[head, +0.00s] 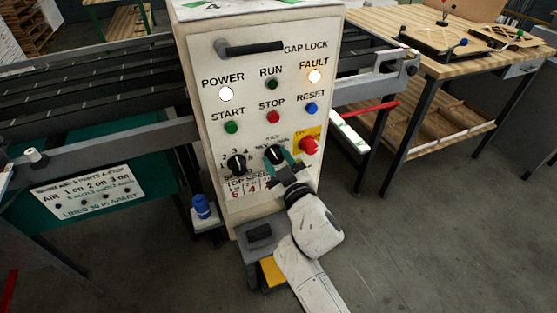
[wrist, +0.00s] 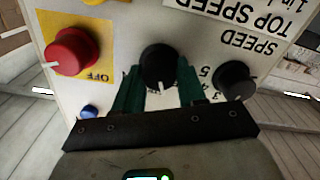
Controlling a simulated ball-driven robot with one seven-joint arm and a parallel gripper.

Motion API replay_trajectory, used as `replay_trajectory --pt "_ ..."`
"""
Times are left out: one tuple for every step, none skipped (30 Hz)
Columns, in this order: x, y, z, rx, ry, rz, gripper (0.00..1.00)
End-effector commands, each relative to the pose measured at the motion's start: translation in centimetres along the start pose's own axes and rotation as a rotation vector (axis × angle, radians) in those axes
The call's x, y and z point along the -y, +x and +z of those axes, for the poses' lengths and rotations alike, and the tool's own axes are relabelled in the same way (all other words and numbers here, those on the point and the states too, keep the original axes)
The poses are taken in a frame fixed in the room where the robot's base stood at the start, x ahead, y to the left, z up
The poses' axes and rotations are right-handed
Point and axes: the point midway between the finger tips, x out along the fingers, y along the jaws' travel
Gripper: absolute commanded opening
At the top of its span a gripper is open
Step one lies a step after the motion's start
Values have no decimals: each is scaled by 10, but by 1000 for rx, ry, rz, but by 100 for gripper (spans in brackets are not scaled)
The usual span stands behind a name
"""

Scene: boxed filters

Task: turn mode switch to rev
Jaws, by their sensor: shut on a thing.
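The mode switch is a round black knob (head: 273,153) on the lower front of the off-white control cabinet (head: 225,60). It also shows in the wrist view (wrist: 158,64), which sees the panel upside down. Its white mark points to the bottom of that picture, toward the panel's top. My gripper (head: 280,160) has its two green fingers on either side of the knob, closed on it, as the wrist view also shows (wrist: 158,78). The labels around this knob are mostly hidden by the fingers and too small to read.
Left of the switch is a black speed knob (head: 236,164); it also shows in the wrist view (wrist: 236,80). Close on the right is a red knob (head: 308,145) on a yellow plate. Power and fault lamps (head: 314,76) glow. A blue-topped item (head: 202,206) stands left of the cabinet.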

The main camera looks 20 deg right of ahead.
Motion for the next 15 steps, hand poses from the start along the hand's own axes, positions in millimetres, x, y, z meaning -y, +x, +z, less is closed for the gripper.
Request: replay_trajectory --pt "0 0 -1 -1 -40 0 10" --pt "0 0 -1 -1 -66 0 10" --pt "0 0 0 0 -98 1 10" --pt "0 0 0 0 -121 1 10" --pt "0 0 0 0 -144 0 10" --pt "0 0 0 -1 -175 0 10" --pt "1 0 -1 -1 -196 0 10" --pt "1 0 -1 -1 -217 0 10" --pt "1 0 -1 -1 -243 0 10" --pt "1 0 -1 -1 -260 0 10" --pt "1 0 0 -1 -278 0 10" --pt "1 0 0 -1 -298 0 10" --pt "1 0 0 0 -313 0 10" --pt "1 0 0 -1 -326 0 10" --pt "1 0 0 -1 -342 0 10"
